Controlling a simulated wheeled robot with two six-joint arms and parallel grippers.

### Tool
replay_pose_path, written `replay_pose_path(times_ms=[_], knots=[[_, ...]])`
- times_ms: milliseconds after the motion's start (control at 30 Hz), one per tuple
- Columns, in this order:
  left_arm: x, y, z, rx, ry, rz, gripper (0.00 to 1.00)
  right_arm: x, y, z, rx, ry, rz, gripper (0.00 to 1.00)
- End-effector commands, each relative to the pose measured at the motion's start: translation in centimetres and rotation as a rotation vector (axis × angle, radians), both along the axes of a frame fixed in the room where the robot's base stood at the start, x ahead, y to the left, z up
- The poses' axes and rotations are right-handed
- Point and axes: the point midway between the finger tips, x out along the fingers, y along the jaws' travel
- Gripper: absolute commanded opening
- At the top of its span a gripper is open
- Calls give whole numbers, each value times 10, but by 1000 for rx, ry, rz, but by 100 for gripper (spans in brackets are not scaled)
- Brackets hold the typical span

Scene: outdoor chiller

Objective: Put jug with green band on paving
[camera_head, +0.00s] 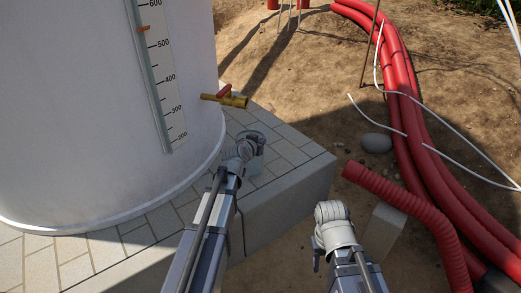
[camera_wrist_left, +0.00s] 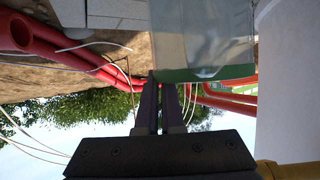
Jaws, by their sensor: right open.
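The jug (camera_head: 258,168) is clear and stands low over the paving beside the tank, partly hidden behind my left wrist. In the left wrist view the jug (camera_wrist_left: 200,35) fills the top middle and appears upside down, with its green band (camera_wrist_left: 210,73) near its rim. My left gripper (camera_wrist_left: 162,80) has its dark fingers close together at the jug's edge by the band, and looks shut on it. In the head view my left gripper (camera_head: 255,142) is at the jug. My right gripper (camera_head: 330,225) is low at the right, apart from the jug, its fingers mostly hidden.
A large white tank (camera_head: 90,110) with a scale stands on the paving (camera_head: 290,140) at the left. Its brass valve (camera_head: 228,99) juts out close above my left wrist. Red hoses (camera_head: 405,110), white cables and a grey stone (camera_head: 376,143) lie on the soil at the right.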

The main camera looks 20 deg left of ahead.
Motion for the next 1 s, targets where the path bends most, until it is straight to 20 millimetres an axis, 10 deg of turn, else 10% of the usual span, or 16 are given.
replay_pose_path(times_ms=[467, 733, 1000], knots=[[0, 0, -15, 0, 0, 0, 0, 0, 0, -15, 0, -1, 0, 50], [0, 0, -14, 0, 0, 0, 33, 0, 0, -14, 0, -1, 0, 50], [0, 0, -12, 0, 0, 0, 34, 0, 0, -12, 0, -1, 0, 50]])
